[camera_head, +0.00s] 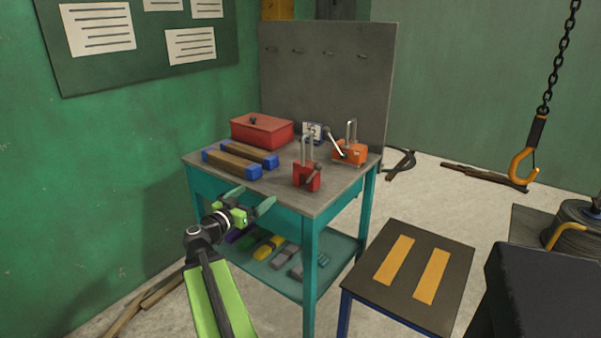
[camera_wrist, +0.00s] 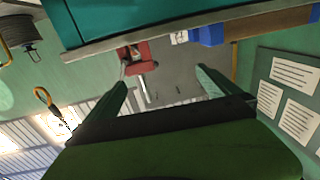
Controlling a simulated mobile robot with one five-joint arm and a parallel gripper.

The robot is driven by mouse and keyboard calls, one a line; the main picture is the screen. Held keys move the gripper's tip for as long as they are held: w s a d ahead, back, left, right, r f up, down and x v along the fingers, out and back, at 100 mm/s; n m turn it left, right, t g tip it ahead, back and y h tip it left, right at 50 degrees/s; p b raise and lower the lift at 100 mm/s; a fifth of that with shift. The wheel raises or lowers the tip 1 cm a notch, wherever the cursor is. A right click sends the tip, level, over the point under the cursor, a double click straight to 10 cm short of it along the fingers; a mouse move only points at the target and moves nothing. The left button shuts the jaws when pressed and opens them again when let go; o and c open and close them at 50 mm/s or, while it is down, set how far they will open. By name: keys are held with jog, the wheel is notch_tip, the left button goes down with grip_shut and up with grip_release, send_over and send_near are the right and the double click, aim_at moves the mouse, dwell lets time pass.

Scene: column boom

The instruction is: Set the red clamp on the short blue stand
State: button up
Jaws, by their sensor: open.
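The red clamp (camera_head: 307,177) stands upright near the front right corner of the workbench (camera_head: 318,202), its grey bars pointing up. It also shows in the wrist view (camera_wrist: 138,57), which looks upside down, partly hidden by the bench edge. The short blue stand (camera_head: 366,274) has a dark top with two yellow-orange strips and blue legs, to the right of the bench. My gripper (camera_head: 250,199) is open and empty, in front of the bench's front edge and left of the red clamp. Its two fingers (camera_wrist: 164,80) are spread apart in the wrist view.
An orange clamp (camera_head: 349,152) stands behind the red one. A red toolbox (camera_head: 262,130) and two blue-ended wooden bars (camera_head: 232,164) lie on the bench. A lower shelf holds several blocks. A chain hook (camera_head: 524,164) hangs at right. The stand's top is clear.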

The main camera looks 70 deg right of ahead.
aim_at(304, 164)
jog(key=s+d+m+g, duration=0.1)
jog(key=s+d+g, duration=0.15)
jog(key=s, duration=0.35)
jog(key=shift+t, duration=0.35)
jog(key=x, duration=1.8)
jog(key=shift+d+f, duration=0.15)
jog(key=shift+f, duration=0.25)
jog(key=c, duration=2)
jog(key=shift+r, duration=0.15)
notch_tip(304, 164, up, 4)
jog(key=p, duration=0.4)
jog(key=shift+r+p, duration=0.25)
jog(key=shift+p, duration=0.1)
jog(key=s+a+r+p, duration=0.2)
jog(key=s+r+p, duration=0.4)
jog(key=s, duration=0.5)
notch_tip(304, 164, up, 9)
jog(key=p, duration=0.9)
jog(key=shift+s, duration=0.2)
